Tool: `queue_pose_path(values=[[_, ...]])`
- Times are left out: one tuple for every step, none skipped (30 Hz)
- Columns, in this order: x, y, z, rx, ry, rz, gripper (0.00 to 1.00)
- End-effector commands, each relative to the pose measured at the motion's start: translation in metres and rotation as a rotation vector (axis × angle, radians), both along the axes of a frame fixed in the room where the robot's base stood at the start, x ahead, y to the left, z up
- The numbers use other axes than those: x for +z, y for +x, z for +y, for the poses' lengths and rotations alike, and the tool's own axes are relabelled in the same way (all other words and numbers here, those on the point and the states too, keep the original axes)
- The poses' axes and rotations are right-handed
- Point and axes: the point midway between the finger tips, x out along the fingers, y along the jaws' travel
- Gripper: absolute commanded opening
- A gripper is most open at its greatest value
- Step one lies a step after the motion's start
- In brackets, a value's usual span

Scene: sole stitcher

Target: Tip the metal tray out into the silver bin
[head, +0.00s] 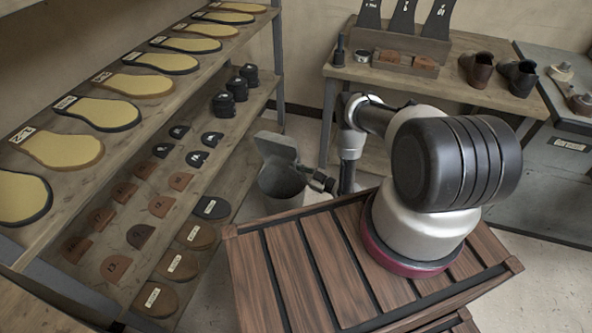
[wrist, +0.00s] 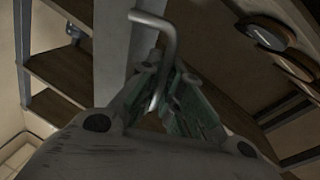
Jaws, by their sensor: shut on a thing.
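The metal tray (head: 276,147) is a flat grey piece, tilted steeply, above the silver bin (head: 282,192). The bin is a round grey container on the floor beyond the slatted wooden top, its mouth partly visible. My gripper (head: 322,182) is just right of the bin's rim. In the wrist view, my gripper (wrist: 160,95) is shut on a bent metal rod, which looks like the handle of the tray (wrist: 117,45). I see nothing lying on the tray. The bin's inside is dark, and I cannot tell what it holds.
A shelf rack (head: 190,110) with soles and heel pieces stands close on the left. A wooden bench (head: 460,85) with shoes and a small rack is behind. My arm stands above the slatted wooden top (head: 290,275). Some floor is clear at the right.

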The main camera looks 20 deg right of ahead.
Motion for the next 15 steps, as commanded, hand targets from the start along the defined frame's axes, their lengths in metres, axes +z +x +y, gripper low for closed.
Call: queue_pose_path(values=[[0.0, 0.0, 0.0, 0.0, 0.001, -0.001, 0.0], [0.0, 0.0, 0.0, 0.0, 0.001, -0.001, 0.0], [0.0, 0.0, 0.0, 0.0, 0.001, -0.001, 0.0], [0.0, 0.0, 0.0, 0.0, 0.0, -0.001, 0.0], [0.005, 0.001, 0.0, 0.0, 0.0, -0.001, 0.0], [0.019, 0.003, -0.001, 0.0, 0.001, -0.002, 0.0], [0.023, 0.002, -0.001, -0.001, 0.0, -0.002, 0.0], [0.011, -0.001, 0.0, -0.001, 0.001, 0.001, 0.0], [-0.002, -0.002, 0.0, 0.0, 0.0, 0.0, 0.0], [0.005, 0.001, 0.0, 0.0, 0.0, -0.001, 0.0], [0.018, 0.002, -0.001, 0.0, 0.001, -0.002, 0.0], [0.02, 0.001, 0.0, -0.001, 0.001, -0.001, 0.0], [0.007, -0.001, 0.0, 0.0, 0.001, 0.001, 0.0], [-0.003, -0.002, 0.0, 0.0, 0.0, 0.0, 0.0], [-0.001, 0.0, 0.0, 0.0, 0.0, -0.001, 0.0]])
